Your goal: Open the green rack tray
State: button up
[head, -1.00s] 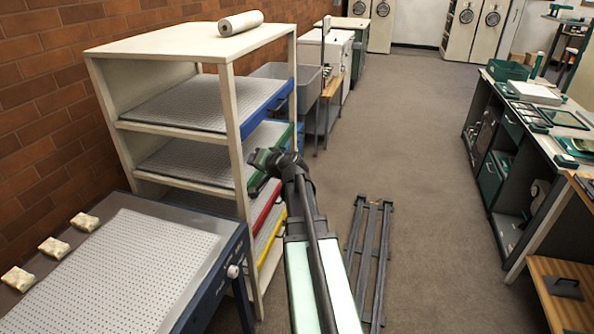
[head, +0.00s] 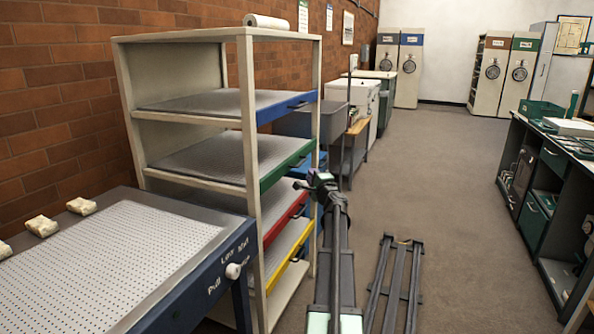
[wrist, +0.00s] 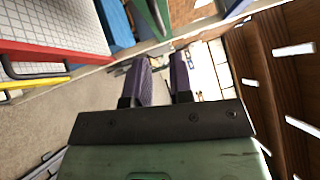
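The rack (head: 250,110) holds trays with coloured fronts. The green rack tray (head: 285,165) is on its second shelf from the top, seated in the rack, with a dark handle on its front. My gripper (head: 316,178) is just right of and slightly below that front, apart from it in the head view. In the wrist view the two purple-grey fingers (wrist: 161,62) are spread with nothing between them. A green strip (wrist: 149,16), likely the green tray's front, shows at the top of the wrist view, beyond the fingers.
The blue tray (head: 288,106) is above the green one; the red (head: 286,218) and yellow (head: 291,256) trays are below. A blue-edged table (head: 215,270) stands in front of the rack at left. Dark rails (head: 397,280) lie on the floor at right.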

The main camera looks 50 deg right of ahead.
aim_at(302, 162)
jog(key=p+x, duration=0.1)
jog(key=x, duration=0.9)
jog(key=shift+w, duration=0.15)
grip_shut()
